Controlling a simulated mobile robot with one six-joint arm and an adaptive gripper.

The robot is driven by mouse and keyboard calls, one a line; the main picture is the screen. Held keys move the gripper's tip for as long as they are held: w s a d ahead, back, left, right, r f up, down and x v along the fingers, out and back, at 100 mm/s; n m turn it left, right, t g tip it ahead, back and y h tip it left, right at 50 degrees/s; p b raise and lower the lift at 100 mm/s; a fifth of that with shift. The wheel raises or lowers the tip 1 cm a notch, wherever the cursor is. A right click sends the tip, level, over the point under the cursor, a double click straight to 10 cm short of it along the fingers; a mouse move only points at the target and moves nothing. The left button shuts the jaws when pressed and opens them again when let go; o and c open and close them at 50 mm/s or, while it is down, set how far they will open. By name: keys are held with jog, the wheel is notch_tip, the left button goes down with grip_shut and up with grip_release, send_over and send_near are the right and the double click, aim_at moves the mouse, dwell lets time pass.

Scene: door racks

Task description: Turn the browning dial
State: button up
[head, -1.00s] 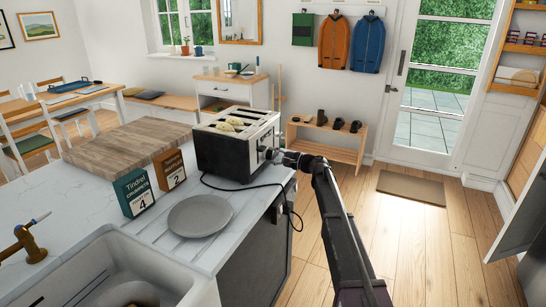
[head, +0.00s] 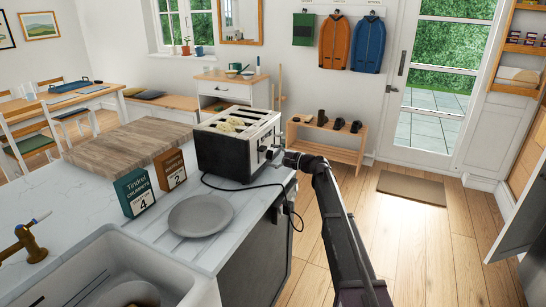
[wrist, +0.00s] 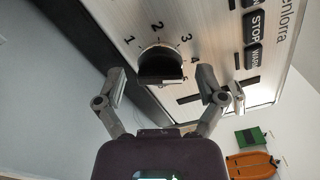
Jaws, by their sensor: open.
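The toaster (head: 225,155) is black with a steel front panel and stands at the right end of the worktop, bread showing in its slots. In the wrist view its browning dial (wrist: 160,66) is a dark round knob with a raised grip bar, on the steel panel. My gripper (wrist: 161,80) is open, one finger on each side of the dial, with a gap visible on both sides. In the head view my gripper (head: 278,158) is at the toaster's front panel and small.
STOP (wrist: 256,24) and WARM (wrist: 254,55) buttons lie right of the dial. A black cord (head: 240,188) loops from the toaster over the worktop edge. A grey plate (head: 200,215), two boxes and a wooden board (head: 130,147) share the worktop.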

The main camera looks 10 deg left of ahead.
jog(key=shift+d, duration=0.1)
jog(key=v, duration=1.1)
jog(key=shift+s+d, duration=0.15)
jog(key=shift+d, duration=0.25)
jog(key=shift+s, duration=0.1)
jog(key=s+d+f+n+g+h+p, duration=0.2)
jog(key=s+f+n+h+p, duration=0.15)
jog(key=s, duration=0.65)
jog(key=s+d+f+n+g+h+p, duration=0.25)
jog(key=s+h, duration=0.25)
jog(key=s, duration=0.5)
jog(key=s+d+n+g+h+p, duration=0.1)
jog(key=s+d+h, duration=0.3)
jog(key=s, duration=0.4)
jog(key=s+d+f+n+h+p, duration=0.1)
jog(key=s+d+h+p, duration=0.3)
jog(key=s+d, duration=0.3)
jog(key=s, duration=0.2)
jog(key=shift+s+d+g, duration=0.25)
jog(key=shift+g, duration=0.1)
jog(key=shift+f+h, duration=0.1)
jog(key=shift+h, duration=0.15)
